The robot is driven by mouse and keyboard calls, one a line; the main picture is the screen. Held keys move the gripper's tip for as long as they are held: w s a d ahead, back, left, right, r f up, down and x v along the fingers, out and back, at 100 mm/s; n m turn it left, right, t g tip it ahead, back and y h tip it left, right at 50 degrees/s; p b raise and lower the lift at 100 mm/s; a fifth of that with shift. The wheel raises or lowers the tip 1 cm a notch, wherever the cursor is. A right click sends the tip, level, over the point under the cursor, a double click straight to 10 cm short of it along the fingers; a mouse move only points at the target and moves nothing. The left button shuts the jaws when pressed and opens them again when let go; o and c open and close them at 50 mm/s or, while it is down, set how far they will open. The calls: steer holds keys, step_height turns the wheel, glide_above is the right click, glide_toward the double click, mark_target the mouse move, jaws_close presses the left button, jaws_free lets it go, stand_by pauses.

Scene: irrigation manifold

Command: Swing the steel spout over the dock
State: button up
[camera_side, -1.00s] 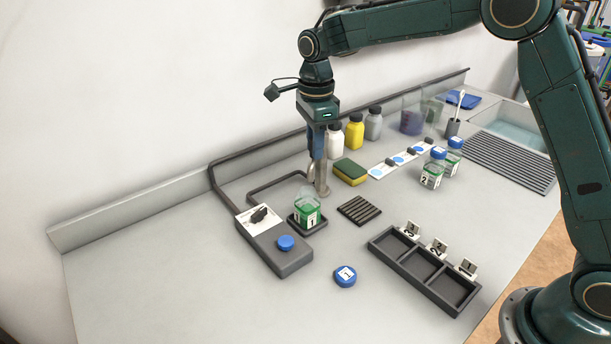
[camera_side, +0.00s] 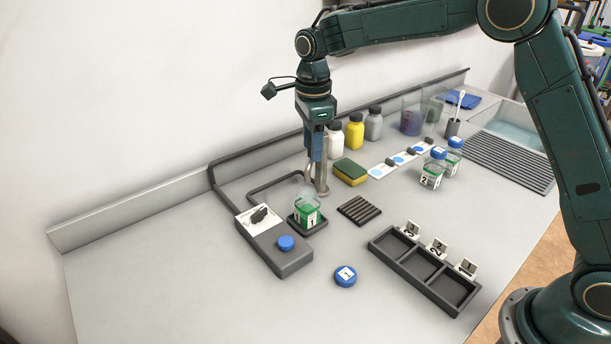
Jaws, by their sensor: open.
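The steel spout (camera_side: 308,172) is a thin curved tube beside its upright steel post (camera_side: 322,180), behind the dock. My gripper (camera_side: 315,158) points down at the spout and post, open, and partly hides them. I cannot tell whether its fingers touch the spout. The dock (camera_side: 318,228) is a dark square pad carrying an uncapped clear jar (camera_side: 306,211) with green contents and label 1. I cannot tell whether the spout's outlet is over the jar.
A control box (camera_side: 290,262) with a black knob and blue button stands left of the dock. A blue lid (camera_side: 345,276) lies in front. A sponge (camera_side: 350,171), bottles (camera_side: 355,132) and capped jars (camera_side: 433,170) stand behind. A three-bay tray (camera_side: 424,268) lies right.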

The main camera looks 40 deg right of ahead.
step_height(320, 180, up, 14)
stand_by(0.8)
stand_by(0.3)
steer(key=s+d+r+n+t, duration=0.1)
steer(key=s+d+r+n, duration=0.15)
steer(key=s+n, duration=0.4)
steer(key=s+d+r+n+t, duration=0.2)
steer(key=s+d+n, duration=0.15)
steer(key=s, duration=0.65)
steer(key=s+d+f+n+t, duration=0.1)
steer(key=s+f+n, duration=0.3)
steer(key=s, duration=0.5)
steer(key=s+d+f+n+t, duration=0.1)
steer(key=s+f+n, duration=0.4)
steer(key=s+n, duration=0.3)
steer(key=shift+s+n+t, duration=0.3)
steer(key=shift+s, duration=0.1)
